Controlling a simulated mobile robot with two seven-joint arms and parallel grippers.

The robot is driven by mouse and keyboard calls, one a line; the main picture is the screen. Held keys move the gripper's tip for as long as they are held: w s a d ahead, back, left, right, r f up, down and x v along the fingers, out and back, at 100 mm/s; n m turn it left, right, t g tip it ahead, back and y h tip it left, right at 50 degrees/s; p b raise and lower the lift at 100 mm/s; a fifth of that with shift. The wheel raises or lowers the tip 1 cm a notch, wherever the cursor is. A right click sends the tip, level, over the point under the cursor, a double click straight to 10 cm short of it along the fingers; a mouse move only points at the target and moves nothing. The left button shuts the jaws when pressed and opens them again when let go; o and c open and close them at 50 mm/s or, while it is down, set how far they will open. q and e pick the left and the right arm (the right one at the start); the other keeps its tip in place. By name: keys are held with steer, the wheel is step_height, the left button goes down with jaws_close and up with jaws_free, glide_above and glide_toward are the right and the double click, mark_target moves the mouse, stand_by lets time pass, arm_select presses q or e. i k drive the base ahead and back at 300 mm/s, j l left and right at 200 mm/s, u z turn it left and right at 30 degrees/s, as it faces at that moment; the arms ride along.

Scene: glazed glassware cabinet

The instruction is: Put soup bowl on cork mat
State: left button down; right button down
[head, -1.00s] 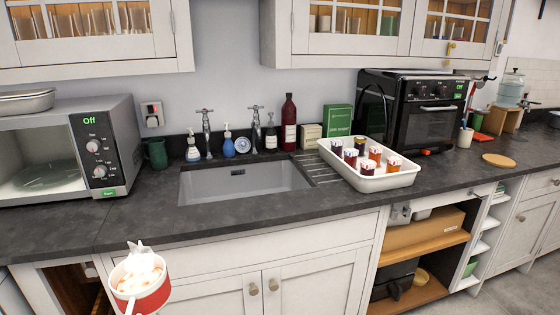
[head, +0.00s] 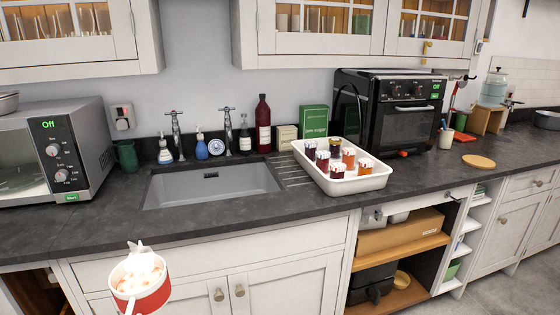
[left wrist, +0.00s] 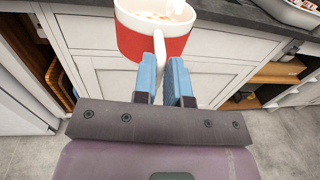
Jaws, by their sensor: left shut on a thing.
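The soup bowl (head: 141,290) is a red and white mug-like bowl with a handle, at the lower left of the head view, in front of the cabinet doors and below the counter edge. It stands upright with pale, lumpy contents and a white pointed shape above its rim. In the left wrist view the bowl (left wrist: 155,35) sits beyond my left gripper (left wrist: 165,75), whose blue fingers are shut on its handle. The cork mat (head: 479,161) is a round tan disc lying bare on the counter, right of the black oven. My right gripper is not in view.
A white tray (head: 345,184) of jars stands on the counter between the sink (head: 212,190) and the mat. The black oven (head: 390,110) stands behind. A red flat item (head: 464,137) lies behind the mat.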

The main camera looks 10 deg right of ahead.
mark_target(477, 162)
steer(key=l, duration=0.55)
steer(key=i+l, duration=0.15)
steer(key=l, duration=0.4)
steer(key=l+z, duration=0.1)
steer(key=l, duration=0.45)
steer(key=i+l, duration=0.15)
steer(key=l, duration=0.4)
steer(key=i+l, duration=0.1)
steer(key=l, duration=0.45)
steer(key=l+z, duration=0.1)
steer(key=l, duration=0.45)
steer(key=i+l, duration=0.2)
steer(key=l, duration=0.35)
steer(key=i+l, duration=0.1)
steer(key=l, duration=0.45)
steer(key=k+z, duration=0.05)
